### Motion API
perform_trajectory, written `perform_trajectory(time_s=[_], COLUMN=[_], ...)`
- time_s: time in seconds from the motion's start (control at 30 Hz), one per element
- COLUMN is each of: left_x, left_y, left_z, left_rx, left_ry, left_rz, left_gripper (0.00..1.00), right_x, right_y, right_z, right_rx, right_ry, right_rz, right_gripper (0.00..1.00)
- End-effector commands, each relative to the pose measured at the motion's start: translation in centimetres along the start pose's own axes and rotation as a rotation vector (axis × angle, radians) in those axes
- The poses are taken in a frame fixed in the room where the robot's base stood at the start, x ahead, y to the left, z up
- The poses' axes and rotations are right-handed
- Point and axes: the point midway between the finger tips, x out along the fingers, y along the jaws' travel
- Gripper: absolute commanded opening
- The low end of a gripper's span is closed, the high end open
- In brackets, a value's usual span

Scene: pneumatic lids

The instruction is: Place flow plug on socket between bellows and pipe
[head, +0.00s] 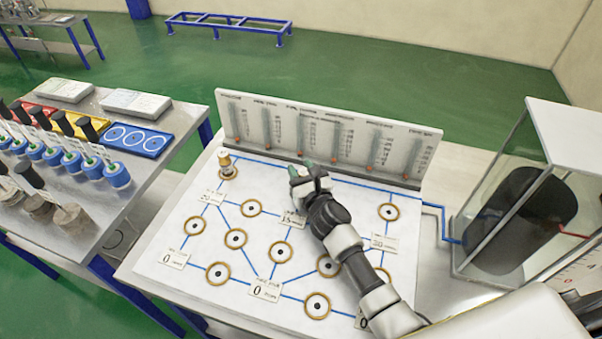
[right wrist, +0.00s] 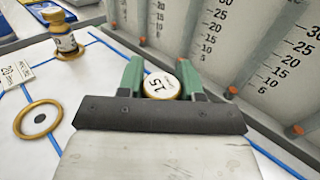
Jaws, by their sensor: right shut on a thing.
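My right gripper (head: 298,172) is over the back part of the white board, near the upright gauge panel. In the right wrist view its green fingers (right wrist: 160,78) are shut on a round plug with a cream top marked 15 (right wrist: 161,86). Several gold-ringed sockets, such as the one at the right (head: 388,212), lie on the board, joined by blue lines. A black ribbed bellows (head: 515,222) stands in a clear case at the right. A blue pipe (head: 438,208) runs from the board to the case. My left gripper is out of view.
A brass-and-cream plug (head: 227,165) stands upright on the board's back-left socket. The gauge panel (head: 325,140) borders the board's back. The left table (head: 100,235) holds blue-based and grey-based plugs and coloured trays. My right arm covers the board's right-middle area.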

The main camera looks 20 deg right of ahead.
Motion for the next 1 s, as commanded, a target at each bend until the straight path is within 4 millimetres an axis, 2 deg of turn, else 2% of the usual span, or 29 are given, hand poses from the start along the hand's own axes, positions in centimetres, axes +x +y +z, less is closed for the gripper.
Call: perform_trajectory(time_s=[0.3, 0.33, 0.5, 0.83, 1.0], left_x=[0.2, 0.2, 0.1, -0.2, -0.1], left_y=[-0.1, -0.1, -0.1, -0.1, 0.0], left_z=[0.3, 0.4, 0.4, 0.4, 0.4], left_rx=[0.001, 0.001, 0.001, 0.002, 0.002], left_ry=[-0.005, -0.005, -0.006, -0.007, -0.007], left_rz=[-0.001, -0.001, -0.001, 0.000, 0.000], left_gripper=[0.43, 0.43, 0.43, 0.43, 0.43], right_x=[0.0, 0.0, 0.0, -0.1, -2.7], right_y=[0.0, 0.0, 0.0, 0.0, 0.0], right_z=[-0.2, -0.3, -0.2, 0.2, 0.0], right_rx=[0.000, 0.000, 0.000, 0.000, 0.000], right_ry=[-0.002, -0.001, -0.001, -0.001, 0.000], right_rz=[0.001, 0.001, 0.001, 0.000, 0.001], right_gripper=[0.01, 0.37, 0.61, 0.61, 0.61])
